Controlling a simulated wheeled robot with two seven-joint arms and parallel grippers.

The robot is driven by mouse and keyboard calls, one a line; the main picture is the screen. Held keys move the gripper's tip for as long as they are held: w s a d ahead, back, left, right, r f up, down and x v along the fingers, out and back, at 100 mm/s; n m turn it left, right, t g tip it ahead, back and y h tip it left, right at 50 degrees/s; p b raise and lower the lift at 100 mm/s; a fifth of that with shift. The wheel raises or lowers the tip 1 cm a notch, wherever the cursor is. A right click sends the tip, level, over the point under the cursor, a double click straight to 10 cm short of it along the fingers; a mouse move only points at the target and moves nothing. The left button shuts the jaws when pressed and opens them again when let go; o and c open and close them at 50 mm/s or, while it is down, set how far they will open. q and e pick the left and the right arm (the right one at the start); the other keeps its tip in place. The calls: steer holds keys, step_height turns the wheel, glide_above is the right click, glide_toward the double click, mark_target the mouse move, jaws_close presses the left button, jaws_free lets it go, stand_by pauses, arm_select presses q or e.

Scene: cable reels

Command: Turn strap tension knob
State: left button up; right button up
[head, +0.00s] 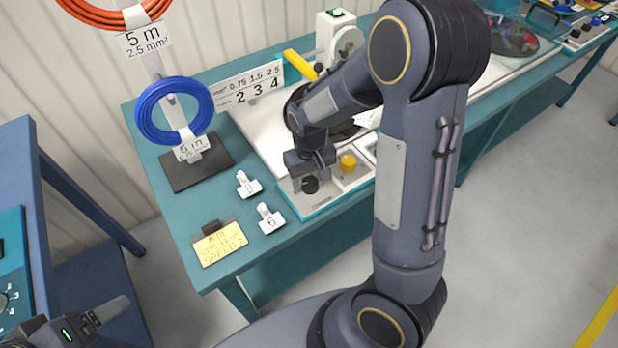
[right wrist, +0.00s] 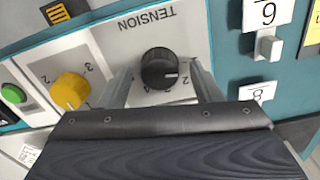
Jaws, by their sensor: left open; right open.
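The black tension knob (right wrist: 159,69) sits on a light panel marked "TENSION" in the right wrist view, its white pointer line facing right. My right gripper (right wrist: 163,84) is open, with one finger on each side of the knob. A gap shows between the knob and each finger. In the head view the knob (head: 310,185) is a small dark disc under my right gripper (head: 309,176). My left gripper (head: 97,318) is at the lower left of the head view, open and empty, away from the bench.
A yellow knob (right wrist: 69,91) and a green button (right wrist: 13,93) are left of the tension knob. The teal bench (head: 190,215) also holds a blue cable coil (head: 143,115) on a stand, white tags (head: 270,218) and a yellow note (head: 220,243).

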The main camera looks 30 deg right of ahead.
steer(key=shift+f, duration=0.25)
steer(key=shift+c, duration=0.2)
steer(key=c, duration=1)
steer(key=shift+o, duration=0.2)
